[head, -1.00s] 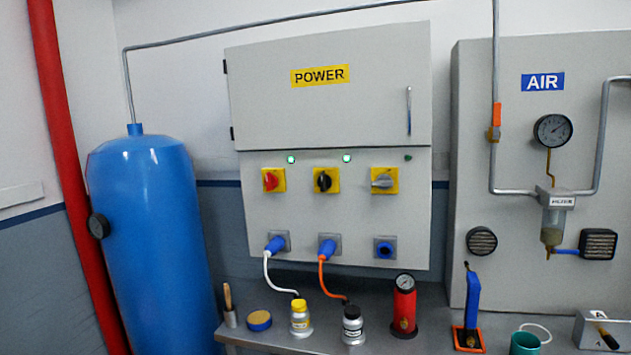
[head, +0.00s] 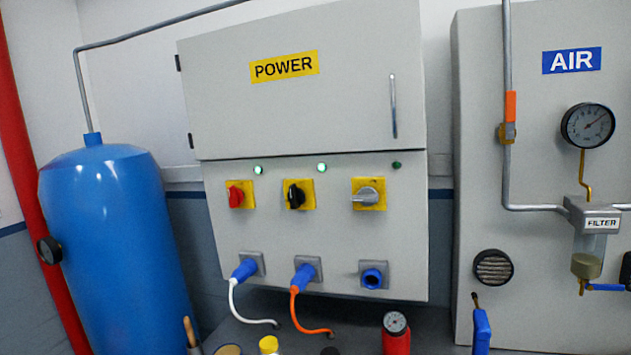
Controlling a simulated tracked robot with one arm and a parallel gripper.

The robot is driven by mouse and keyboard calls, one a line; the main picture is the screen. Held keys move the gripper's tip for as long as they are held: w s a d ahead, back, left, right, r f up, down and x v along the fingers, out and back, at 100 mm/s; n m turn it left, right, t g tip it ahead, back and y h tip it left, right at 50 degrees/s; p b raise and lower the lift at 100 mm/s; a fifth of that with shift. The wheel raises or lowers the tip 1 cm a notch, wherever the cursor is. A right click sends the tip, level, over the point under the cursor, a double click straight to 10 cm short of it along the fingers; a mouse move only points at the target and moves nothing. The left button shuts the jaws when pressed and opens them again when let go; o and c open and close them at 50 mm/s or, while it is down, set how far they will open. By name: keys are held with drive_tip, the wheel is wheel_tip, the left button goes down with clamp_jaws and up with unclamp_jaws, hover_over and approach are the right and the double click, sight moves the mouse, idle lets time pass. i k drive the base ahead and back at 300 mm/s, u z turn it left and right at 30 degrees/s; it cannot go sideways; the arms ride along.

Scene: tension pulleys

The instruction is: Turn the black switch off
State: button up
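The black switch (head: 296,195) is a rotary knob on a yellow plate, in the middle of three switches on the grey POWER cabinet (head: 330,225). Its handle looks close to upright. A red switch (head: 236,195) is to its left and a grey switch (head: 367,195), with its handle lying sideways, is to its right. The green lamps above the red switch (head: 258,169) and the black switch (head: 322,167) are lit. The lamp above the grey switch (head: 396,165) is dark. My gripper is not in view.
A blue plug with an orange cable (head: 307,273) and one with a white cable (head: 244,270) sit in sockets below the switches. The right socket (head: 373,276) is empty. Bottles and a red gauge cylinder (head: 396,338) stand on the bench. The AIR panel (head: 535,150) is right, a blue tank (head: 108,240) left.

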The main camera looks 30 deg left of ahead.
sight(296, 196)
drive_tip(key=u, duration=0.5)
drive_tip(key=i, duration=1.15)
drive_tip(key=u, duration=0.9)
